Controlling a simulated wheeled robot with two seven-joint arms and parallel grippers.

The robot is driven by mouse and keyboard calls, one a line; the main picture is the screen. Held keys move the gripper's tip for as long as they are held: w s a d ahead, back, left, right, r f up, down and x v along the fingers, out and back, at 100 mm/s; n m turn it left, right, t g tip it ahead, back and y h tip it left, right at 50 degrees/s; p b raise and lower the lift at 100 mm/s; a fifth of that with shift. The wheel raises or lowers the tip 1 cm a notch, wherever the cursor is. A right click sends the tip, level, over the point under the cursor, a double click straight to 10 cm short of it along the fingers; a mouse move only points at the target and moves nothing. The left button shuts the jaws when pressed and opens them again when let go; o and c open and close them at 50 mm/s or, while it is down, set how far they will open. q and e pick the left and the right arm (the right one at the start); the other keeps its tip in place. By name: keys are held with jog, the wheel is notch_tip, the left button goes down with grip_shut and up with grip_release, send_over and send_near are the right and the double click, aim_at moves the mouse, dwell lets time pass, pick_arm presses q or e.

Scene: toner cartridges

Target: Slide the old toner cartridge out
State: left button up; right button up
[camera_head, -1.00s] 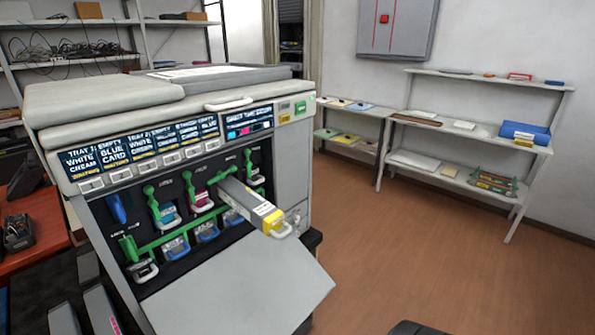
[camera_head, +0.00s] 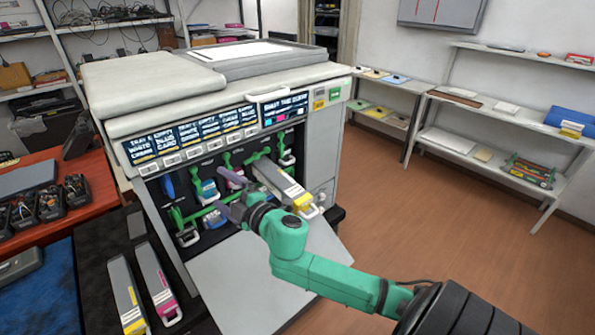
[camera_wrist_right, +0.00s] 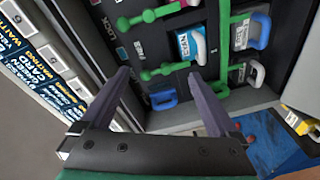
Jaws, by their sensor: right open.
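The old toner cartridge (camera_head: 280,183), grey with a yellow end and a pale handle, sticks partway out of a slot in the printer's open front. My right gripper (camera_head: 226,192) is open and empty, to the left of this cartridge, in front of the slots. In the right wrist view, the open fingers (camera_wrist_right: 165,95) have nothing between them. A cyan cartridge (camera_wrist_right: 191,42) with a white handle sits in its slot beyond them. My left gripper is not in view.
The printer (camera_head: 215,100) has its front door (camera_head: 255,275) folded down below the slots. Two loose cartridges, yellow-ended (camera_head: 127,296) and magenta-ended (camera_head: 158,285), lie at the lower left. A red table (camera_head: 75,170) and shelves (camera_head: 500,140) flank the printer. The floor at right is clear.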

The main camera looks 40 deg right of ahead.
jog(key=a+r+n+y, duration=0.4)
jog(key=r+n+y, duration=0.1)
jog(key=r+n, duration=0.15)
jog(key=n+g+h+p, duration=0.1)
jog(key=n+g+h, duration=0.6)
jog(key=n+g, duration=0.55)
send_near(288, 184)
notch_tip(288, 184, down, 2)
jog(key=shift+s+f+n+t, duration=0.1)
jog(key=shift+s+n+t, duration=0.05)
jog(key=shift+n+t, duration=0.55)
jog(key=b+x, duration=0.1)
jog(key=x, duration=0.8)
jog(key=shift+b, duration=0.4)
jog(key=shift+f, duration=0.2)
